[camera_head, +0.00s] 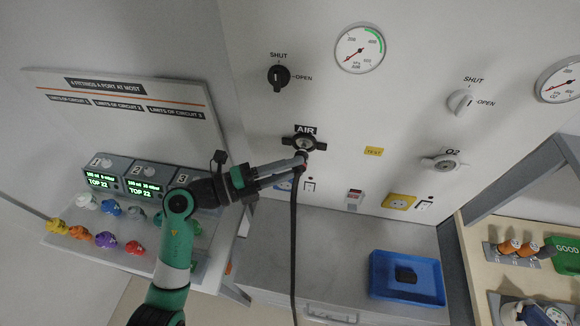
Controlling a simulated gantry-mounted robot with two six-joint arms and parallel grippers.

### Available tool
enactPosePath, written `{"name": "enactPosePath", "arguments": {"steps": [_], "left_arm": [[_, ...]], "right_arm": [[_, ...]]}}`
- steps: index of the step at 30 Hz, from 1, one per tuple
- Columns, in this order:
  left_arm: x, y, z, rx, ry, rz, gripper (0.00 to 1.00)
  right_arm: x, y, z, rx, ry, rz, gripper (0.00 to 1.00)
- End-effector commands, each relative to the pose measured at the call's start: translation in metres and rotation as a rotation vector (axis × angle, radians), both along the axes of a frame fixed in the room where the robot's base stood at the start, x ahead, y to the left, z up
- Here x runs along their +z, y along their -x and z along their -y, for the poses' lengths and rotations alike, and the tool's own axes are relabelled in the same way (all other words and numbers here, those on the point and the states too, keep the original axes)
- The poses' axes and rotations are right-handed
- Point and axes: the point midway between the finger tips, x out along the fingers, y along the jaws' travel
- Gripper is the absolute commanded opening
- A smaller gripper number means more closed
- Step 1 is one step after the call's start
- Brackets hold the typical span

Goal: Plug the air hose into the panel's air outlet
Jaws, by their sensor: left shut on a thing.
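The air outlet (304,142) is a dark, winged fitting under the AIR label on the pale wall panel (240,70). My left gripper (301,162) reaches in from the left and is shut on the end of the dark air hose (294,235), just below the outlet. The hose hangs down from the jaws past the counter front. The fingers hide most of the hose end, and I cannot tell whether it touches the outlet or sits in it. My right gripper is not in view.
The O2 outlet (444,162) is to the right. A black valve knob (278,76) and a gauge (360,48) are above. A blue tray (376,275) with a dark block stands on the grey counter (335,245). Coloured fittings (105,240) sit on the left shelf.

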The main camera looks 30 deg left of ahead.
Motion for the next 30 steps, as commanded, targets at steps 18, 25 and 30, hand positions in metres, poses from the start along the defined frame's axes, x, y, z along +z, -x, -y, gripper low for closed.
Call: {"name": "enactPosePath", "arguments": {"steps": [18, 25, 30], "left_arm": [[0.0, -0.008, -0.002, 0.0, 0.001, 0.001, 0.0], [0.0, -0.013, -0.004, 0.0, 0.0, 0.0, 0.0], [0.0, -0.016, -0.005, 0.0, 0.0, 0.0, 0.0]], "right_arm": [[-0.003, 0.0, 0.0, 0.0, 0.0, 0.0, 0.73], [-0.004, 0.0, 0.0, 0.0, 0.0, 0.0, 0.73], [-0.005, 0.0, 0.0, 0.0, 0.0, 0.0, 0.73]]}}
